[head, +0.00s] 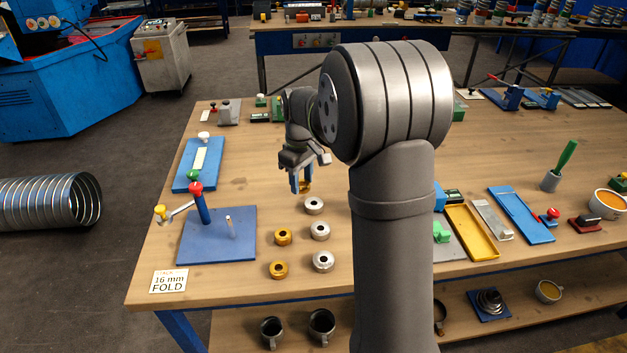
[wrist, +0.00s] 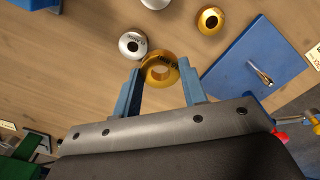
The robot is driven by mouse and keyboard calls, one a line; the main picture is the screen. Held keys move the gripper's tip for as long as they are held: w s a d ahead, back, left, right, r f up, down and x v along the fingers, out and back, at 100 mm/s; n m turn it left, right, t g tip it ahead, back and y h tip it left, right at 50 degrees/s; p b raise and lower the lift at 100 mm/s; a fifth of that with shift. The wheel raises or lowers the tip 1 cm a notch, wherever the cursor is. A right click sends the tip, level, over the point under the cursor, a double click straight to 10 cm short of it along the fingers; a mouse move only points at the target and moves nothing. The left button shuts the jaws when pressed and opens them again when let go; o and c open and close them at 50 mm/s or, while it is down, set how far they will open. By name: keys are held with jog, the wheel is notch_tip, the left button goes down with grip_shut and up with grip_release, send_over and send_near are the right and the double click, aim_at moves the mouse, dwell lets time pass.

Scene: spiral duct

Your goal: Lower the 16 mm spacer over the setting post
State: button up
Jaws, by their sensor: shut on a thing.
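My gripper (head: 301,180) is shut on a brass ring-shaped spacer (head: 306,187). The setting post (head: 231,227) is a thin silver pin standing upright on a blue base plate (head: 190,248). The post (wrist: 261,75) and plate (wrist: 235,72) also show to the right in the wrist view. The held spacer is apart from the post, to its right and farther back in the head view.
Loose silver rings (head: 320,231) and brass rings (head: 283,237) stand on the table between gripper and front edge. A red-knobbed blue upright (head: 202,207) with a yellow-knobbed lever (head: 161,212) stands beside the post. A card (head: 169,281) reads "16 mm FOLD".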

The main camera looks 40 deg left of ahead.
jog(key=s+a, duration=0.3)
jog(key=s, duration=0.2)
jog(key=s+a+r, duration=0.1)
jog(key=s+a, duration=0.2)
jog(key=s, duration=0.3)
jog(key=s+a+r, duration=0.1)
jog(key=s+a, duration=0.3)
jog(key=s, duration=0.2)
jog(key=shift+s+r, duration=0.1)
jog(key=shift+r, duration=0.1)
jog(key=shift+f, duration=1.9)
jog(key=shift+d+f, duration=0.1)
jog(key=shift+f, duration=1.6)
jog(key=o, duration=1.7)
jog(key=shift+o, duration=0.2)
jog(key=shift+r, duration=4.05)
